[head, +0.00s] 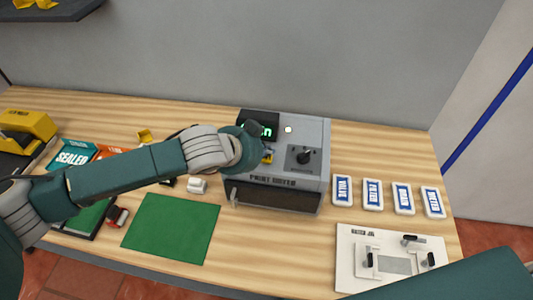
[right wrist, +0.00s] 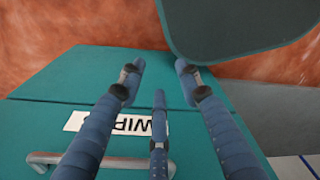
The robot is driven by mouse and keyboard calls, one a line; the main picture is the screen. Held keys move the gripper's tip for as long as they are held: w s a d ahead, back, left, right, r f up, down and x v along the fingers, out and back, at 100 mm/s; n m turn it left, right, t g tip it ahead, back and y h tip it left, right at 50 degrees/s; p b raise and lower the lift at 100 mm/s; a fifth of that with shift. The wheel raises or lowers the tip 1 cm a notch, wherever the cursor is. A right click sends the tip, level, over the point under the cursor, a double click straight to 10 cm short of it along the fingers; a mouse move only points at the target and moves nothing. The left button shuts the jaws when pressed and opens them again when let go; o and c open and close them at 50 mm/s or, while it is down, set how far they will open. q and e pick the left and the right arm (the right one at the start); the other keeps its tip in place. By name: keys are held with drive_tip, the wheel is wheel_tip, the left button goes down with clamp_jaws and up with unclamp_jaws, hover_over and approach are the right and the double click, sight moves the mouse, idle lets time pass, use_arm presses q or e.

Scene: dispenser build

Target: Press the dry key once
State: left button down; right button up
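A grey machine (head: 322,150) with blurred lettering along its front edge stands on the bench in the head view. Its top has a dark display with green characters (head: 268,130), a small lit white spot (head: 288,129) and a black knob or lever (head: 304,156). My left arm reaches across from the left, and its gripper (head: 267,156) is over the machine's left part, mostly hidden by my wrist. A small yellow and blue patch shows there. I cannot make out the dry key or whether a fingertip touches it. My right gripper (right wrist: 158,76) is open and empty in the right wrist view.
Several labelled white-and-blue tiles (head: 373,195) lie right of the machine. A white jig board (head: 345,262) is at front right. A green mat (head: 170,228) lies front left, near a small white block (head: 197,185). A yellow device (head: 28,125) stands far left.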

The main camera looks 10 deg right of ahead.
sight(266, 159)
use_arm(q)
drive_tip(key=shift+r, duration=0.35)
drive_tip(key=shift+r+p, duration=0.1)
drive_tip(key=shift+p, duration=0.2)
wheel_tip(266, 159, up, 5)
drive_tip(key=p, duration=0.5)
idle(0.5)
